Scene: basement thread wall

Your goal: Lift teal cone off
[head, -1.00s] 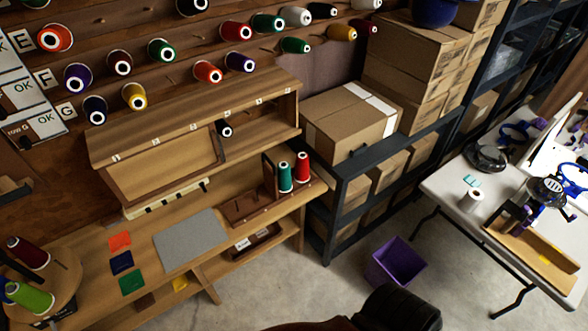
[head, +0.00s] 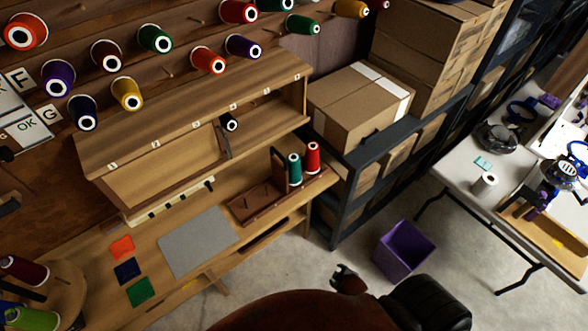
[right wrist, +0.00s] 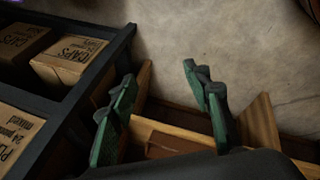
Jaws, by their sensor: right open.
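The teal cone (head: 295,170) stands upright in a small brown wooden rack (head: 252,207) on the right end of the bench in the head view. A red cone (head: 312,158) stands close beside it on the right. My right gripper (right wrist: 159,85) shows in the right wrist view with its two green-padded fingers spread and nothing between them. Neither cone shows in that view; a wooden edge and bare floor lie beyond the fingers. My left gripper is in neither view.
The wall above holds several thread cones on pegs. A cardboard box (head: 358,105) on a dark metal shelf stands right of the rack. A grey mat (head: 198,241) and coloured squares lie on the bench (head: 105,285). A purple bin (head: 404,250) stands on the floor.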

